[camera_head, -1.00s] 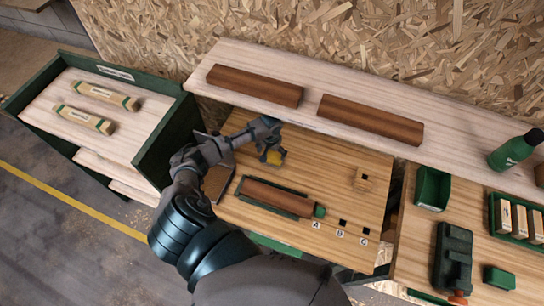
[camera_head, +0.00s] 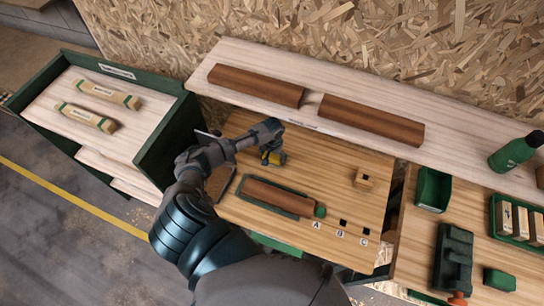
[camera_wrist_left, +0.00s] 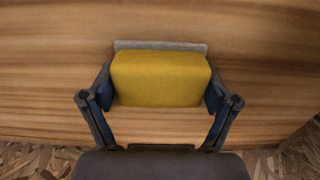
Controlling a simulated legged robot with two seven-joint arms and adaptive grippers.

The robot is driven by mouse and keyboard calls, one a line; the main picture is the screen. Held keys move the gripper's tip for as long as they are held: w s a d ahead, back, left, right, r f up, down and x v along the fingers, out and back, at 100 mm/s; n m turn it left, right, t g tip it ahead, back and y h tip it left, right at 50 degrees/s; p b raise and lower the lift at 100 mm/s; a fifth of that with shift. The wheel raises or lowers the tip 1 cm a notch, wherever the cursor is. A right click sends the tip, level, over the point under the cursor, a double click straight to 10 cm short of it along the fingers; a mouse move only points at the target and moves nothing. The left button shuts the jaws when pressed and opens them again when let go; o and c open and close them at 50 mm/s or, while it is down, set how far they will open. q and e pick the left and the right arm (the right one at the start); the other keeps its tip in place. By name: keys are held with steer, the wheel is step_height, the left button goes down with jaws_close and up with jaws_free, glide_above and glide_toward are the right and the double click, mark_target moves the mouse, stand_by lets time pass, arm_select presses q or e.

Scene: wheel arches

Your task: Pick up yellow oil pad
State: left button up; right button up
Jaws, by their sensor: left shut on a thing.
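The yellow oil pad (camera_wrist_left: 160,78) fills the middle of the left wrist view, a rounded yellow block with a grey strip along its far edge. My left gripper (camera_wrist_left: 160,88) has one finger against each end of it and is shut on it. Whether the pad touches the board is hard to tell. My right gripper is not in view.
A brown wooden bar (camera_head: 278,197) lies in a dark holder in front of the gripper. Behind is a shelf (camera_head: 310,112) with two brown bars. A green bottle (camera_head: 515,150) stands far right.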

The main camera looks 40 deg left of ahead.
mark_target(274, 157)
arm_select(q)
steer(key=shift+w+d+r, duration=0.1)
steer(key=shift+d+r, duration=0.05)
steer(key=shift+r, duration=0.15)
steer(key=r, duration=0.3)
steer(key=shift+s+d, duration=0.25)
steer(key=shift+d, duration=0.05)
steer(key=s+d, duration=0.2)
steer(key=s, duration=0.2)
steer(key=s+d+r, duration=0.1)
steer(key=s+d, duration=0.1)
steer(key=s, duration=0.2)
steer(key=s+d+b, duration=0.1)
steer(key=s+d, duration=0.1)
steer(key=s, duration=0.2)
steer(key=shift+s+d+r, duration=0.2)
steer(key=shift+s, duration=0.05)
steer(key=shift+s+d, duration=0.4)
steer(key=shift+s, duration=0.05)
steer(key=shift+s+r, duration=0.1)
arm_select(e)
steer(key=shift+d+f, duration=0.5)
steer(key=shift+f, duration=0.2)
arm_select(q)
steer(key=o, duration=0.5)
steer(key=shift+a, duration=0.1)
steer(key=c, duration=0.3)
steer(key=shift+c, duration=0.2)
